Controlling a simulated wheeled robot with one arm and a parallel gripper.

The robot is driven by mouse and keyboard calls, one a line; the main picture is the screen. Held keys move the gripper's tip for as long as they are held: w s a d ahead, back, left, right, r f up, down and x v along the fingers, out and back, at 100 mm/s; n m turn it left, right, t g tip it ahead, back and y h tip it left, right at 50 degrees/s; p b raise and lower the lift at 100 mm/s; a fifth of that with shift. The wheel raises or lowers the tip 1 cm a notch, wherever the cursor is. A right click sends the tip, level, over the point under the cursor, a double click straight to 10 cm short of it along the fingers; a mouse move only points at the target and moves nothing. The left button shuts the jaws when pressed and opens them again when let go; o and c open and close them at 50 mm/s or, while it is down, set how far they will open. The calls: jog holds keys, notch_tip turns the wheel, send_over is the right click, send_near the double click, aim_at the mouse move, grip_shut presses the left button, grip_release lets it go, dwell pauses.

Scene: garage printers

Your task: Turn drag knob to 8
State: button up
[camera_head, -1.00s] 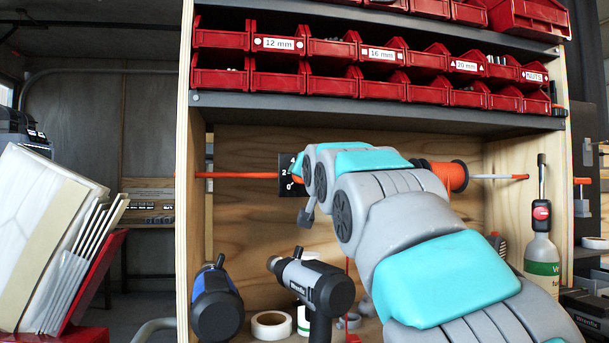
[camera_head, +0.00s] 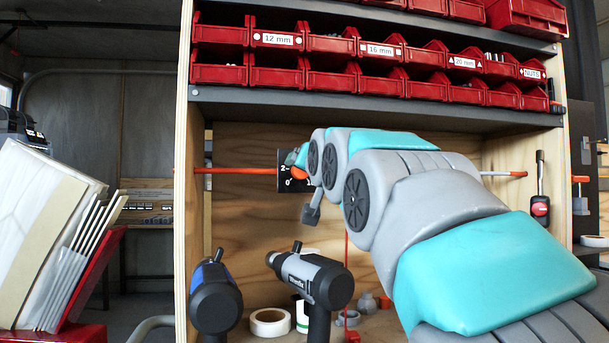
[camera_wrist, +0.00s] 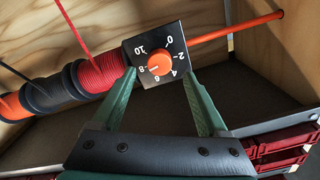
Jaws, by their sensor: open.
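The drag knob (camera_wrist: 160,63) is a round orange dial on a black square plate (camera_wrist: 173,43) with white numbers from 0 to 10. The plate sits on an orange rod. A pale mark shows on the knob's lower left in the wrist view, near 6 and 8; I cannot tell the exact setting. My gripper (camera_wrist: 159,75) is open, its green fingers to either side of the knob, near the plate's lower corners. I cannot tell whether they touch anything. In the head view, my arm partly hides the plate (camera_head: 284,183), leaving 2 and 0 readable.
Red and black cord spools (camera_wrist: 100,73) sit on the rod beside the plate. Red bins (camera_head: 305,75) line the shelves above. A grey drill (camera_head: 312,280), a blue-black tool (camera_head: 215,297) and a tape roll (camera_head: 270,322) stand below my arm.

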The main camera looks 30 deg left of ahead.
jog(key=shift+b+v, duration=0.3)
jog(key=shift+v, duration=1.45)
